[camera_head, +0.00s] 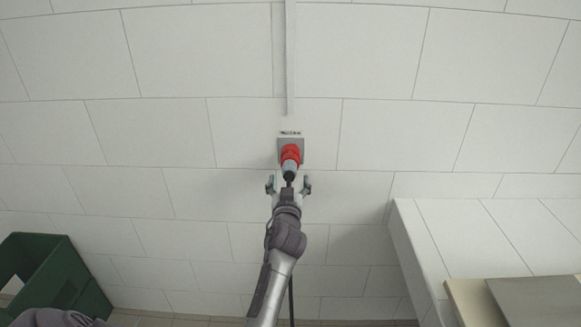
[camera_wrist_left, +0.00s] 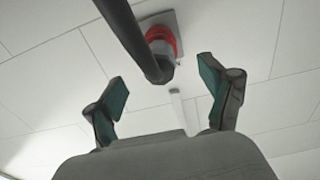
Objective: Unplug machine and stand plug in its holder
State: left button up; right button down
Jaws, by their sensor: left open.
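A red and grey plug (camera_head: 290,158) sits in a grey wall socket (camera_head: 303,143) on the white tiled wall. It also shows in the left wrist view, where the red part (camera_wrist_left: 162,40) is against the grey socket plate (camera_wrist_left: 173,22) and a thick black cable (camera_wrist_left: 133,38) runs from its rear end. My left gripper (camera_head: 289,186) is open in front of and slightly below the plug, its fingers apart on either side of the plug's line. In the left wrist view the gripper (camera_wrist_left: 165,95) is empty between its green pads. My right gripper and the plug holder are not visible.
A grey conduit (camera_head: 290,60) runs up the wall above the socket. A green crate (camera_head: 60,275) stands at the lower left. A white tiled block (camera_head: 450,240) juts out at the right, with a metal-topped surface (camera_head: 535,300) beside it.

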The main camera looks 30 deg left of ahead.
aim_at(290, 163)
pick_arm(q)
jog(key=shift+w, duration=0.1)
jog(key=b+x, duration=0.3)
jog(key=x, duration=0.5)
jog(key=shift+d+f, duration=0.1)
jog(key=shift+f, duration=0.05)
jog(key=shift+w, duration=0.2)
jog(key=shift+a+r+b, duration=0.2)
jog(key=shift+r+b, duration=0.15)
jog(key=shift+r, duration=0.05)
